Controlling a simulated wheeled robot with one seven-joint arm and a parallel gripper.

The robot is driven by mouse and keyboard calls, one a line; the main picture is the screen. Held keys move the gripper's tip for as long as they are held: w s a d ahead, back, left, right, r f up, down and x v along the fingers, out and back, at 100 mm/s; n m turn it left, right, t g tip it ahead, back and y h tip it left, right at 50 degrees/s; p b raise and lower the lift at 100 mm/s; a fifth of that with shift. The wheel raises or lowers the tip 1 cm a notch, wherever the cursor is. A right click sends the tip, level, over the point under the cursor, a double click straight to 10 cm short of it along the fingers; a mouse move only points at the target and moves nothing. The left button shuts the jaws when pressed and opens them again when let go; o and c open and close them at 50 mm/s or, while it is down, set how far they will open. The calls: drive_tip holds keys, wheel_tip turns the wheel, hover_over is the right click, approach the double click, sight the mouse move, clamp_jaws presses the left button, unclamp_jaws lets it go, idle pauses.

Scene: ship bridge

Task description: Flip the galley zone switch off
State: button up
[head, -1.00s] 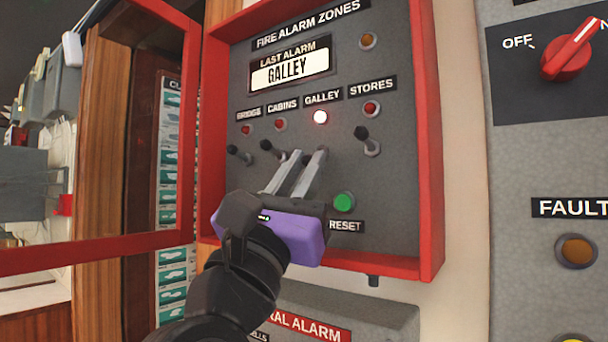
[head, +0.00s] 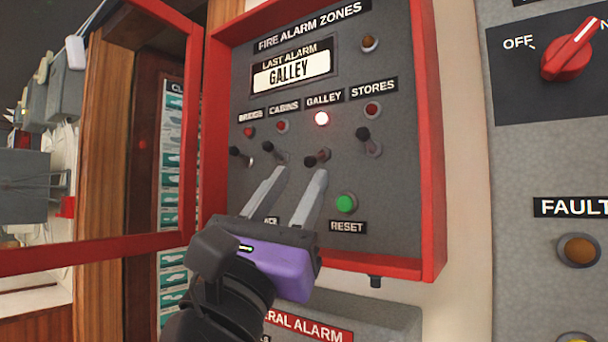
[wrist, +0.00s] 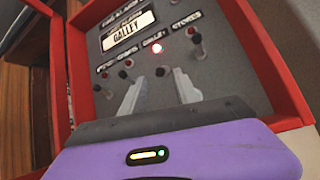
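The galley zone switch (head: 318,157) is a small dark toggle below the GALLEY label on the grey fire alarm panel (head: 400,200). Its lever tips down and to the left, unlike the neighbouring levers, which tip up and to the left. The galley lamp (head: 321,118) above it glows bright; it also shows in the wrist view (wrist: 158,47). My gripper (head: 300,174) is open and empty, its two pale fingers apart, just below the galley and cabins switches. The fingertips look clear of the galley lever, though the depth gap is hard to judge.
The bridge switch (head: 240,154), cabins switch (head: 275,152) and stores switch (head: 368,140) sit close by. A green reset button (head: 346,203) is right of my fingers. A raised red frame (head: 428,150) borders the panel, and an open red door (head: 190,120) stands at left.

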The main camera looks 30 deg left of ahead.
drive_tip(key=v, duration=0.4)
drive_tip(key=shift+s, duration=0.1)
idle(0.3)
